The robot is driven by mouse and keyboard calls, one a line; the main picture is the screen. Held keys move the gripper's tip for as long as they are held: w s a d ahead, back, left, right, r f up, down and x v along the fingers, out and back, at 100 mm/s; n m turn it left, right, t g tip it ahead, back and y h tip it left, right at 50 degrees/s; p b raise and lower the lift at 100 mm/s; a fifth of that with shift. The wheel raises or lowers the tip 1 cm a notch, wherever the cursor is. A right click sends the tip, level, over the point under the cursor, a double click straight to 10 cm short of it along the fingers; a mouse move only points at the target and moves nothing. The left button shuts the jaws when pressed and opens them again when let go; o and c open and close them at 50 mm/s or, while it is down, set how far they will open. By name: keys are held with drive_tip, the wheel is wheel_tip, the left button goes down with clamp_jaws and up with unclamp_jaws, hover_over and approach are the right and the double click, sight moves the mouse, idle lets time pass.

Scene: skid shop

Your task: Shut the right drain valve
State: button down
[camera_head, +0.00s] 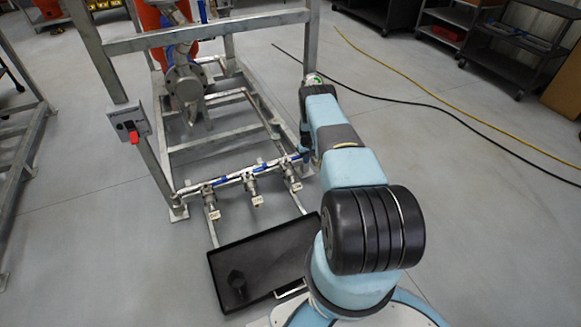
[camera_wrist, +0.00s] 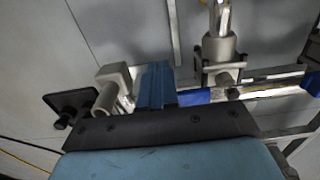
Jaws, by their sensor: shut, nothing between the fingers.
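Three drain valves sit in a row on the low pipe of the metal skid frame in the head view. The right drain valve (camera_head: 290,177) is a metal body with its outlet pointing towards my base. In the wrist view, a metal valve body (camera_wrist: 219,50) appears to be this one. A blue lever (camera_wrist: 200,97) lies along the pipe beside it, partly hidden by my gripper. My gripper (camera_head: 305,153) is shut and empty, low at the pipe's right end beside the lever. I cannot tell whether they touch.
The middle valve (camera_head: 254,186) and left valve (camera_head: 210,199) stand close by. A black tray (camera_head: 262,262) lies on the floor below with a dark object in it. A frame post (camera_head: 313,40) rises right behind my gripper. Hoses cross the open floor at right.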

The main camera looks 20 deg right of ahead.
wheel_tip(320, 180, up, 7)
idle(0.8)
